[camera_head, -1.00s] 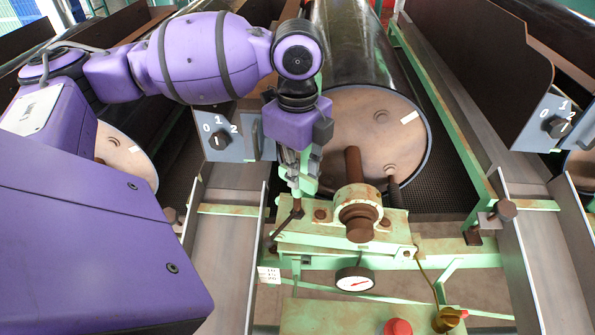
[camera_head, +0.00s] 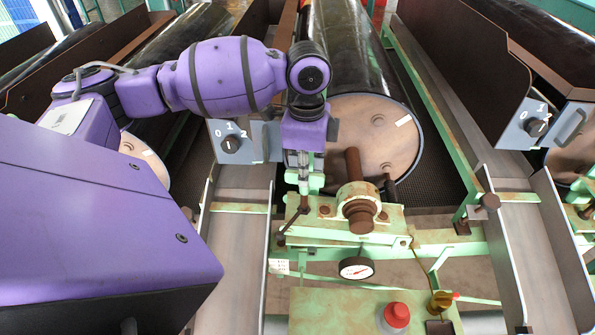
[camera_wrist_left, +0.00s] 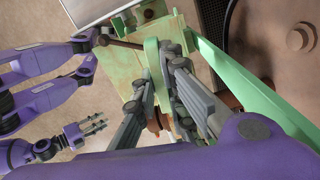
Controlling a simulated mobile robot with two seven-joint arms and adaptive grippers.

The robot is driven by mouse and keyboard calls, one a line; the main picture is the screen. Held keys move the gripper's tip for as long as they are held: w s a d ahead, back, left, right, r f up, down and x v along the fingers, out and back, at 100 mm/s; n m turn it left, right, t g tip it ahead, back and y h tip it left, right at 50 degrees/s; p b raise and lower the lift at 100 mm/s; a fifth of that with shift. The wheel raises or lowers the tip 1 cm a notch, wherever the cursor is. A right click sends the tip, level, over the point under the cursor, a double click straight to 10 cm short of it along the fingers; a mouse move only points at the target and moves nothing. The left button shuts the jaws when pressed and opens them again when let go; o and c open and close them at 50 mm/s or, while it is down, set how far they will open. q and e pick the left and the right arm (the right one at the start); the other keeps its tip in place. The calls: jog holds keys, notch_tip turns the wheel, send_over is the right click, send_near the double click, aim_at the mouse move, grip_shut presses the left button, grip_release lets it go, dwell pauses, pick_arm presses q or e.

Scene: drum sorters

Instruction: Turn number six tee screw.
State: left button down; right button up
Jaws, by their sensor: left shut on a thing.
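A rusty brown tee screw (camera_head: 303,206) stands on the pale green rusty mechanism (camera_head: 330,226) in front of the middle drum, with its slanting bar reaching down to the left. My left gripper (camera_head: 303,188) is directly above it, pointing down, and is shut on its top. In the left wrist view the dark bar (camera_wrist_left: 125,43) with a rounded end sticks out beside the grey fingers, which hide the grip itself. I see no readable number six. In the left wrist view my right gripper (camera_wrist_left: 96,123) hangs at the lower left, away from the mechanism; its opening is unclear.
A switch box (camera_head: 231,141) is close on the left. A red button (camera_head: 396,316) sits in front.

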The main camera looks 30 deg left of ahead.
pick_arm(q)
jog(key=n, duration=0.2)
jog(key=shift+r+n, duration=0.1)
jog(key=shift+n, duration=0.3)
jog(key=n, duration=0.2)
jog(key=shift+n, duration=0.4)
jog(key=n, duration=0.4)
jog(key=shift+d, duration=0.1)
jog(key=n, duration=0.6)
jog(key=shift+n, duration=0.4)
jog(key=n, duration=0.3)
jog(key=shift+n, duration=0.3)
jog(key=n, duration=0.4)
jog(key=shift+n, duration=0.3)
jog(key=n, duration=0.3)
jog(key=shift+n, duration=2.2)
